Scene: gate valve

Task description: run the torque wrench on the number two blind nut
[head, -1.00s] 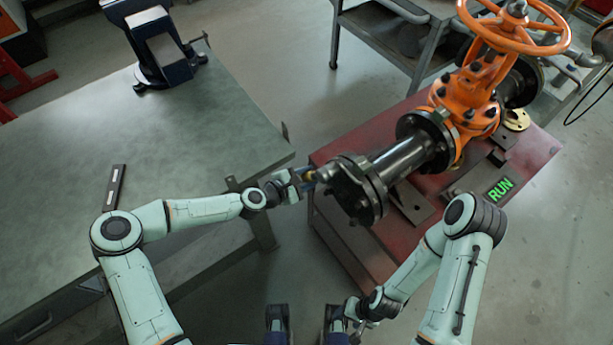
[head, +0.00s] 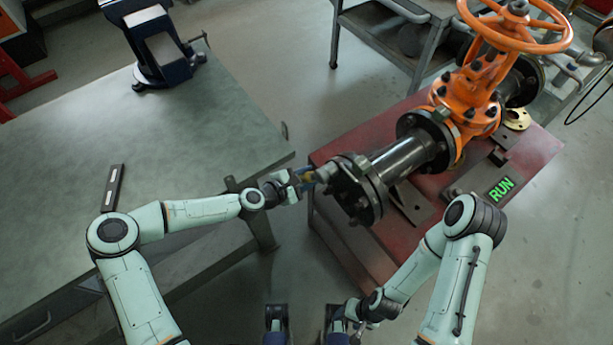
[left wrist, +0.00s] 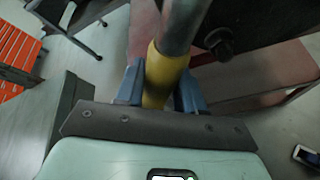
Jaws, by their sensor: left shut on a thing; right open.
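The torque wrench shows a yellow section (head: 309,177) and a grey metal part beside the blind flange (head: 362,190) on the near end of the black pipe. My left gripper (head: 300,182) is shut on the yellow section. In the left wrist view its blue fingers (left wrist: 160,88) sit on both sides of the yellow section (left wrist: 163,75), and a grey metal shaft (left wrist: 180,22) runs on beyond. Bolts and nuts ring the flange; which is number two, and whether the wrench is seated on it, I cannot tell. My right gripper (head: 358,330) is open, low in front of the red stand.
The orange gate valve (head: 470,105) with its handwheel and pipe rests on the red stand (head: 530,165). A display (head: 501,189) there reads RUN in green. A grey workbench (head: 190,140) with a vise (head: 158,50) is at left. A grey cart (head: 390,35) stands behind.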

